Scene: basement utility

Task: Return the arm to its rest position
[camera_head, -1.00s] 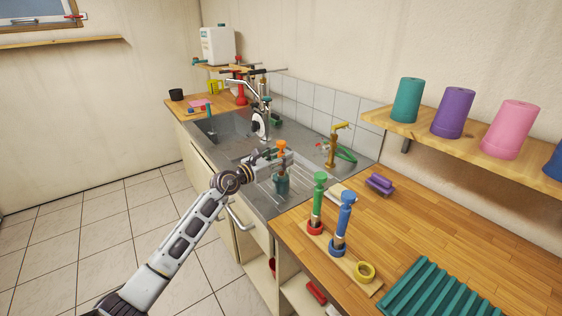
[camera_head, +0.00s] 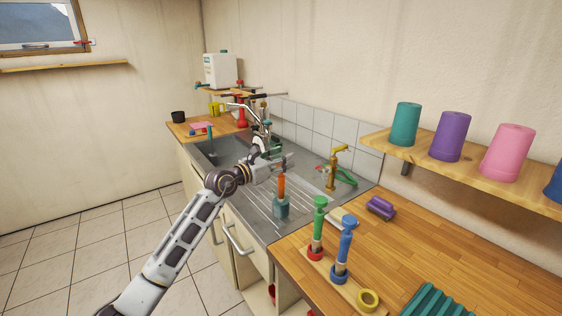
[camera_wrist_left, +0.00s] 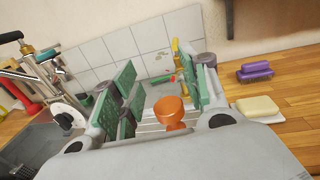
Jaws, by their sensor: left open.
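My left arm reaches in from the lower left in the head view, with its left gripper (camera_head: 278,163) raised over the sink's drainboard. The gripper is open and empty. An orange-handled tool (camera_head: 281,187) stands upright in a teal holder (camera_head: 281,208) just below the fingers. In the left wrist view the orange top (camera_wrist_left: 170,112) shows between and beyond the green-padded fingers (camera_wrist_left: 160,95), apart from them as far as I can tell. My right gripper is in neither view.
A green-handled tool (camera_head: 319,220) and a blue-handled tool (camera_head: 344,245) stand in a wooden rack nearby. The sink faucet (camera_head: 258,125) and yellow tap (camera_head: 335,168) rise behind the gripper. Open floor (camera_head: 105,245) lies left of the cabinet.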

